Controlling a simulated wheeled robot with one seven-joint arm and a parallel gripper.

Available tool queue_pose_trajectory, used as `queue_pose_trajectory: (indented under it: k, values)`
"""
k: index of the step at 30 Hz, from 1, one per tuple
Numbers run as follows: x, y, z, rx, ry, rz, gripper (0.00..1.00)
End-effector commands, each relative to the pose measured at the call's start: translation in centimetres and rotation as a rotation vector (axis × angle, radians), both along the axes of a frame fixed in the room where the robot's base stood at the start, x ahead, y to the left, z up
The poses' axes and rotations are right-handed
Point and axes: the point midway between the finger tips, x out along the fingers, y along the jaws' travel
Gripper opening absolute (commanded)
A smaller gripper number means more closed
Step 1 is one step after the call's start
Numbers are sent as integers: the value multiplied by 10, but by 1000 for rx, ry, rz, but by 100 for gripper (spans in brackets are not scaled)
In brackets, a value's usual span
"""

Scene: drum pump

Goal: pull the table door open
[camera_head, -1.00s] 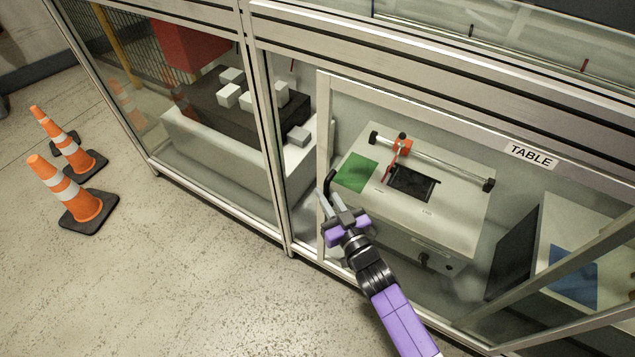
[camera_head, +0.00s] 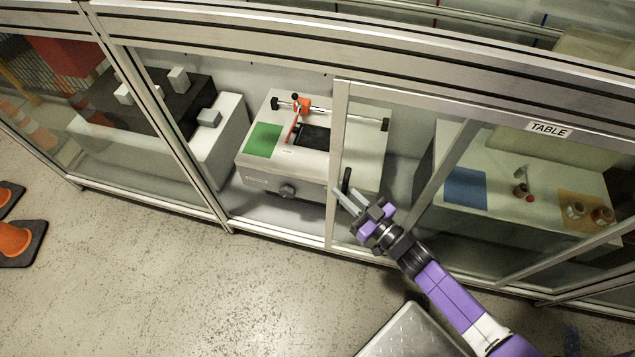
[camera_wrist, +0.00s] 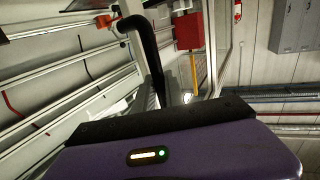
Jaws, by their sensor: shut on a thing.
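The table door (camera_head: 337,170) is a framed glass panel with a "TABLE" label (camera_head: 549,129) on its top rail. It stands slid to the right, leaving an opening at its left with the white table (camera_head: 315,165) visible inside. My gripper (camera_head: 350,198) is at the black door handle (camera_head: 346,178) on the door's left frame post and is shut on it.
Behind the opening are a green pad (camera_head: 263,140) and an orange clamp on a rail (camera_head: 301,106). Another table with a blue pad (camera_head: 465,187) is behind glass at right. Orange cones (camera_head: 15,240) stand at far left. The floor in front is clear.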

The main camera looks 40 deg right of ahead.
Motion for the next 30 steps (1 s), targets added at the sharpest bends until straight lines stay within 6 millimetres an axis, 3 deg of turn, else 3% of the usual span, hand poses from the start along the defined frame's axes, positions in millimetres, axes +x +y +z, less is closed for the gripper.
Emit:
queue_pose_trajectory:
  k: [7,21,22,23,30]
  values:
    - [-24,-15,-1,0,1,3,0]
    - [-28,-18,-1,1,1,2,0]
    - [-28,-18,-1,1,1,2,20]
    - [-28,-18,-1,1,1,2,23]
    - [-28,-18,-1,1,0,1,23]
